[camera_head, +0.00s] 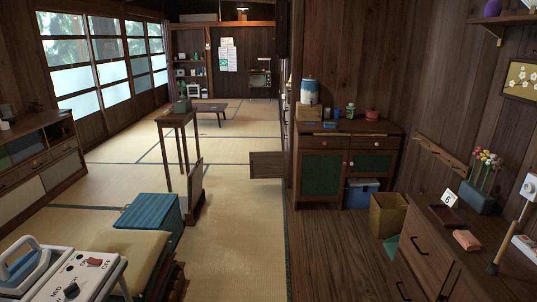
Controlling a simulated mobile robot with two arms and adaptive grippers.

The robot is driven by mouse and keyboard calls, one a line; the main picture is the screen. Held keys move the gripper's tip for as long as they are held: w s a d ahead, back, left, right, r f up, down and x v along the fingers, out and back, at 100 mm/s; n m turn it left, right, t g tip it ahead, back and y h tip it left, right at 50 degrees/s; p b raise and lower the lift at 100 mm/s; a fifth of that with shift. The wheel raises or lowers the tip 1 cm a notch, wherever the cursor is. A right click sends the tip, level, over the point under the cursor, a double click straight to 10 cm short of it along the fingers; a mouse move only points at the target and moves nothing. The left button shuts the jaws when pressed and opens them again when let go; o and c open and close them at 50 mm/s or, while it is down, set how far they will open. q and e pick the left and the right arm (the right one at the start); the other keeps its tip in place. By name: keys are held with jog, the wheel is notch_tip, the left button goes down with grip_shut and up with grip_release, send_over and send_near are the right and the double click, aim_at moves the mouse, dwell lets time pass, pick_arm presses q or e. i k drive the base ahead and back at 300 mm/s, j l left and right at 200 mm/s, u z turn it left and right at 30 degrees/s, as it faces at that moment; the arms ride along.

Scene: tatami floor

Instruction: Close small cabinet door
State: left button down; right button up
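A small brown door panel (267,165) stands out to the left from the edge of the dark wall, swung open over the tatami. What it is hinged to is hidden behind the wall edge. Right of it stands a wooden cabinet (347,144) with two drawers and two green-panelled doors (321,174), (364,164). Neither of my grippers is in view.
A white appliance (62,268) fills the bottom left. A stool-like table (175,120), blue box (148,211) and upright brown panel (195,184) stand left of centre. A tan bin (388,214) and drawer chest (440,262) are right. Floor in the middle is clear.

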aim_at(266, 164)
jog(key=i, duration=2.5)
jog(key=i+j, duration=0.1)
jog(key=i, duration=0.5)
jog(key=i+j, duration=0.1)
jog(key=i, duration=0.55)
jog(key=i+j, duration=0.1)
jog(key=i, duration=0.5)
jog(key=i+l+z, duration=0.1)
jog(key=l+z, duration=0.15)
jog(key=i+l+z, duration=0.2)
jog(key=l, duration=0.2)
jog(key=k, duration=0.1)
